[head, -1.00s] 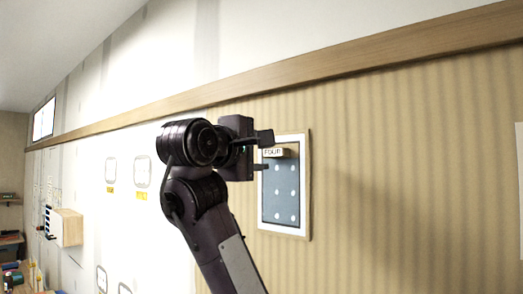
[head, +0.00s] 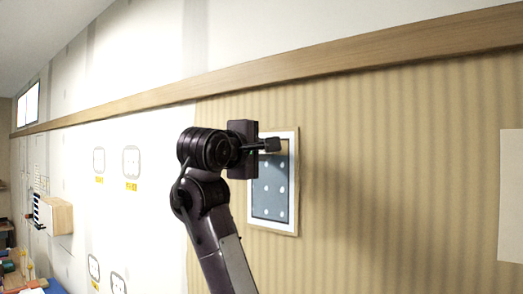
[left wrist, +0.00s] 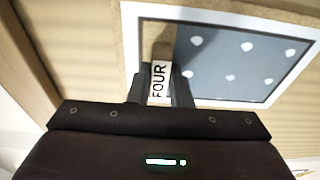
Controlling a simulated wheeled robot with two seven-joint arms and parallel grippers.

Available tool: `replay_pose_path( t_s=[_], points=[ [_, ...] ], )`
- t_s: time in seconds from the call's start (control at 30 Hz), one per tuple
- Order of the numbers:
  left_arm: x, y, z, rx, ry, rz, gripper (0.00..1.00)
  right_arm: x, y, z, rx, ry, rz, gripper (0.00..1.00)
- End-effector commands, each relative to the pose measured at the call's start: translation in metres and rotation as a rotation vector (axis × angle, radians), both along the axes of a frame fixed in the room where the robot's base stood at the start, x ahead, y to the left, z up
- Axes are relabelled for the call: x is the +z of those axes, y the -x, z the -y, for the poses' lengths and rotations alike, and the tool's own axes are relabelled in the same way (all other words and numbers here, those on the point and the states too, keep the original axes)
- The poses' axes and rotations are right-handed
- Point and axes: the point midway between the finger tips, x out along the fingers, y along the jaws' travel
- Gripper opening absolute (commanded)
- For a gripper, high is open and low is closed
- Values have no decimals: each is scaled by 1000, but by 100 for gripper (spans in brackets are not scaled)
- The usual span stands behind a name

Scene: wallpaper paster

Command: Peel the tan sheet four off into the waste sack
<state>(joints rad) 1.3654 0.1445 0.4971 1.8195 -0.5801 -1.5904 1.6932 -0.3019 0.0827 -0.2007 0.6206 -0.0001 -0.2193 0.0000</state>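A framed panel (head: 271,200) with a blue face and white dots sits in the tan striped wall covering; it also shows in the left wrist view (left wrist: 235,60). A small tan tab (left wrist: 162,50) with a white "FOUR" label (left wrist: 159,82) stands out from the panel's upper end. Where the tan sheet's edges lie is unclear. My left gripper (head: 272,145) is at this tab, its fingers closed in on both sides of the label in the left wrist view (left wrist: 160,88). The waste sack and my right gripper are not in view.
A wooden rail (head: 330,68) runs along the wall above the panel. White wall with several outlined plates (head: 131,162) lies to the left, with a wooden box (head: 55,215) farther off. A pale sheet (head: 511,195) is at the right edge.

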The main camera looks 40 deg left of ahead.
Motion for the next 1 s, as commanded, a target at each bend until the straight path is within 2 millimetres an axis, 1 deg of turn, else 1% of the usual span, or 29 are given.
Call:
replay_pose_path(
  t_s=[0.03, 0.1, 0.37, 0.63, 1.0],
  points=[
    [0, 0, 0, 0, 0, 0, 8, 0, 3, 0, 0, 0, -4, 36],
    [0, 0, 0, 0, 0, 0, 0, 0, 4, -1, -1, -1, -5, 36],
    [0, 3, 0, 0, 1, 0, 0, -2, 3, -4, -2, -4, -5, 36],
    [0, 12, 1, 2, 0, 1, 0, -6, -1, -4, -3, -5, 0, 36],
    [0, 23, 2, 0, 1, 1, 0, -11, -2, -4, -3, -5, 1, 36]
  ],
)
